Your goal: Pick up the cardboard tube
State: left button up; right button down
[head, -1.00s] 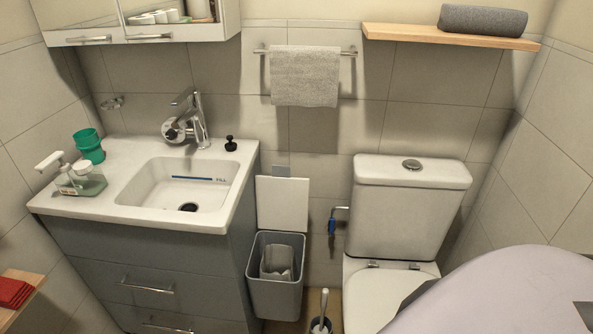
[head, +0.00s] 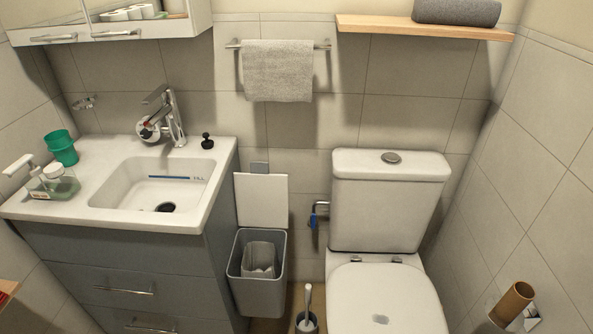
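The cardboard tube (head: 511,305) is a short brown hollow cylinder at the lower right of the head view, by the right-hand tiled wall. It is tilted, with its dark open end facing up and to the right. A small shiny holder (head: 531,319) shows right beside it; I cannot tell exactly how the two are joined. Neither of my grippers is in view.
The white toilet (head: 388,298) with its lid down stands left of the tube. A toilet brush (head: 307,318) and an open grey bin (head: 257,289) stand between it and the sink cabinet (head: 130,270). A wooden shelf (head: 425,28) hangs above the toilet.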

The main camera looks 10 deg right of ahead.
aim_at(518, 298)
jog(key=z, duration=1.8)
jog(key=i+l+z, duration=0.2)
jog(key=z, duration=0.2)
jog(key=i+l+z, duration=0.1)
jog(key=z, duration=0.3)
jog(key=i, duration=0.1)
